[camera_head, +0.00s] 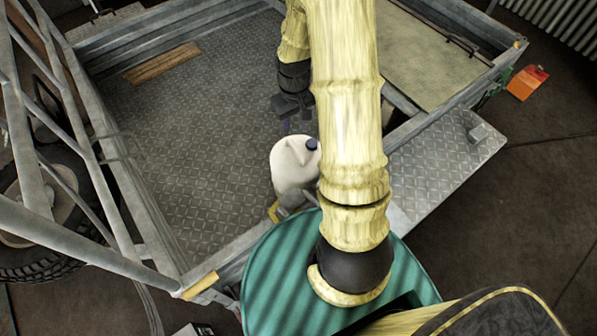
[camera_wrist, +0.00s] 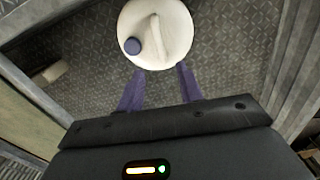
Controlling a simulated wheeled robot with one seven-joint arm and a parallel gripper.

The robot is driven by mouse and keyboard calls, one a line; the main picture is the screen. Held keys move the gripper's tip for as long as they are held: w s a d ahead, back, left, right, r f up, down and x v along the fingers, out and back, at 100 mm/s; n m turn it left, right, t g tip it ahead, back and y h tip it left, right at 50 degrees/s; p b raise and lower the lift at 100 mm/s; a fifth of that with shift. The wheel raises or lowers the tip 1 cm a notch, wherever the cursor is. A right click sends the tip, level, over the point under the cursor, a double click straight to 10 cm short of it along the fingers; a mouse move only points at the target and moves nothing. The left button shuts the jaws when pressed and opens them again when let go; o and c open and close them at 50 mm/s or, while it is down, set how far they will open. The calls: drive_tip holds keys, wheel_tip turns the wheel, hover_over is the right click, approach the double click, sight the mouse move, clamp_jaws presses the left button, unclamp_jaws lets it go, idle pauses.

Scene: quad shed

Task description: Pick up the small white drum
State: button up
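The small white drum (camera_head: 290,165) has a dark blue cap and a moulded handle on top. It stands upright on the tread-plate bed of a metal trailer, near the bed's edge; my arm stands close to its right side in the head view. In the wrist view the drum (camera_wrist: 172,35) shows from above at the top centre. My gripper (camera_wrist: 161,82) has its two purple fingers apart with nothing between them. Their tips point toward the drum's near rim; I cannot tell whether they touch it. In the head view my gripper (camera_head: 293,126) is just beyond the drum, partly hidden by my arm.
Metal side walls (camera_head: 125,165) enclose the trailer bed. A wooden plank (camera_head: 162,63) lies at its far left. A ribbed teal round surface (camera_head: 275,285) is in front of the drum. A tread-plate ledge (camera_head: 445,160) is at right. The middle of the bed is clear.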

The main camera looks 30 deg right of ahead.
sight(295, 147)
wheel_tip(295, 147, down, 9)
drive_tip(key=shift+a+r, duration=0.1)
idle(0.4)
drive_tip(key=shift+s+f, duration=0.15)
drive_tip(key=shift+f, duration=0.35)
drive_tip(key=shift+f+p, duration=0.5)
drive_tip(key=shift+f, duration=1.7)
clamp_jaws()
drive_tip(key=shift+w+r, duration=0.1)
drive_tip(key=shift+w, duration=0.1)
